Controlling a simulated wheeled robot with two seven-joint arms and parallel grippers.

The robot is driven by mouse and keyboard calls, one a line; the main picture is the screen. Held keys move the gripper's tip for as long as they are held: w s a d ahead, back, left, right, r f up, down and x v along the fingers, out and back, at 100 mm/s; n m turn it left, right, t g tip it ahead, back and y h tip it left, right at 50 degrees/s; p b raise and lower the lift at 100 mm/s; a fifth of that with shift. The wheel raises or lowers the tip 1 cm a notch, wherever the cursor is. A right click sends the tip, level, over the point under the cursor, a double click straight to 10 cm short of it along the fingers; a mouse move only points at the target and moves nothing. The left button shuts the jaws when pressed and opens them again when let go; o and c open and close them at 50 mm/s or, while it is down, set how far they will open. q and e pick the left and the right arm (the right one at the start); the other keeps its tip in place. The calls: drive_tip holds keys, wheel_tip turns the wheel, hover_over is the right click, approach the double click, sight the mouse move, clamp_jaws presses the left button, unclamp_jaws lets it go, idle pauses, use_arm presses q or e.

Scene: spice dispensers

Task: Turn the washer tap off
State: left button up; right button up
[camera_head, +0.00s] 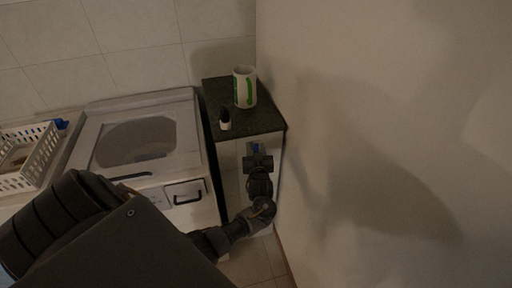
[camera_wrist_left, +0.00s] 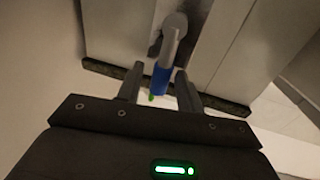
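The washer tap shows in the left wrist view as a grey metal body (camera_wrist_left: 172,38) with a blue handle (camera_wrist_left: 161,79). In the head view only a small bit of the blue handle (camera_head: 256,147) shows, just below the dark counter's front edge. My left gripper (camera_head: 257,158) is at the tap, below that edge. In the left wrist view my left gripper (camera_wrist_left: 159,71) is open, with one finger on each side of the blue handle and visible gaps. Whether a finger touches the handle I cannot tell. My right gripper is not in view.
A white washer (camera_head: 150,150) stands left of the narrow dark countertop (camera_head: 262,120). A green-and-white mug (camera_head: 244,87) and a small dark-topped bottle (camera_head: 225,121) stand on that top. A white basket (camera_head: 38,160) is far left. A bare wall (camera_head: 400,120) closes off the right.

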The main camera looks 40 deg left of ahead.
use_arm(q)
drive_tip(key=shift+w+a, duration=0.35)
clamp_jaws()
